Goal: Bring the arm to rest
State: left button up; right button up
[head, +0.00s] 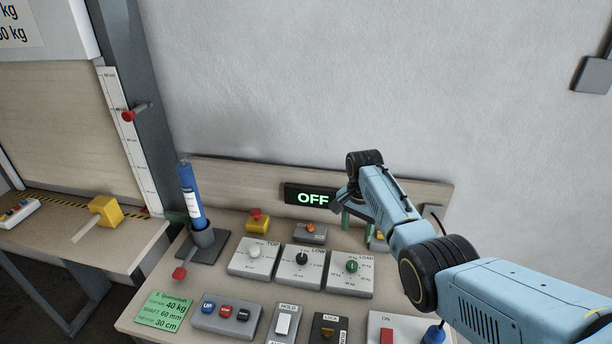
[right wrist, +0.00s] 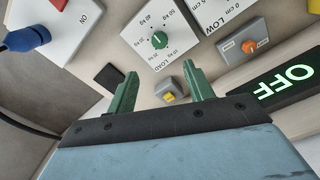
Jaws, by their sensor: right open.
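My right arm, light blue with black joints, comes in from the right in the head view. Its right gripper (head: 356,218) hangs above the back part of the control table (head: 150,316), to the right of the lit OFF display (head: 312,198). In the right wrist view the two green fingers (right wrist: 162,88) stand apart with nothing between them. Beyond them a small grey box with a yellow button (right wrist: 170,97) sits on the table. The gripper looks apart from it. My left gripper is not in view.
The LOAD knob box (head: 351,271) lies in front of the gripper, with TOP and LOW knob boxes to its left. A blue cylinder (head: 190,194) stands upright in a holder at left. A red ON switch (head: 387,335) and blue plug (head: 433,335) are near the front right.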

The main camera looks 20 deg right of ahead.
jog(key=s+a+f+n+t, duration=0.1)
jog(key=s+a+f+n, duration=0.25)
jog(key=s, duration=0.55)
jog(key=s+a+f+n+t, duration=0.1)
jog(key=s+a+f+n, duration=0.2)
jog(key=s+f+n, duration=0.35)
jog(key=s+a+r+n+t, duration=0.1)
jog(key=s+a+r+n, duration=0.3)
jog(key=s, duration=0.6)
jog(key=s+a+r+t, duration=0.15)
jog(key=s+r, duration=0.35)
jog(key=s, duration=0.5)
notch_tip(320, 180, down, 36)
jog(key=s+g+b, duration=0.2)
jog(key=b, duration=0.8)
jog(key=s+d+f+g+b, duration=0.1)
jog(key=s+f+b, duration=0.6)
jog(key=s+f, duration=0.8)
notch_tip(320, 180, down, 6)
jog(key=shift+s+d+f+b, duration=0.1)
jog(key=shift+s+d+b, duration=0.25)
jog(key=shift+d, duration=0.4)
